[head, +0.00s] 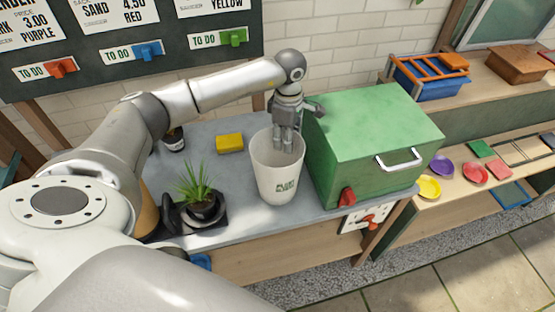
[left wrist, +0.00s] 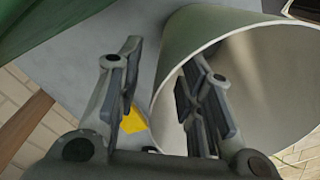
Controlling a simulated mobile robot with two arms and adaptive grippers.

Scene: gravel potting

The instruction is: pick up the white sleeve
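The white sleeve (head: 277,180), a tapered open cup with green lettering, stands upright on the grey worktop, left of the green box. In the left wrist view the sleeve (left wrist: 235,30) fills the upper right, its open mouth facing the camera. My left gripper (head: 283,140) is at the sleeve's far rim, pointing down. In the left wrist view the gripper (left wrist: 160,105) is open, with one finger outside the sleeve and the other inside its mouth. The rim lies between the fingers; a gap shows on the outer side. I do not see my right gripper.
The green box (head: 370,140) with a metal handle stands close on the right. A potted plant (head: 203,203) stands to the left. Colored saucers (head: 475,172) lie on the right-hand shelf. The worktop's front edge is near the sleeve.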

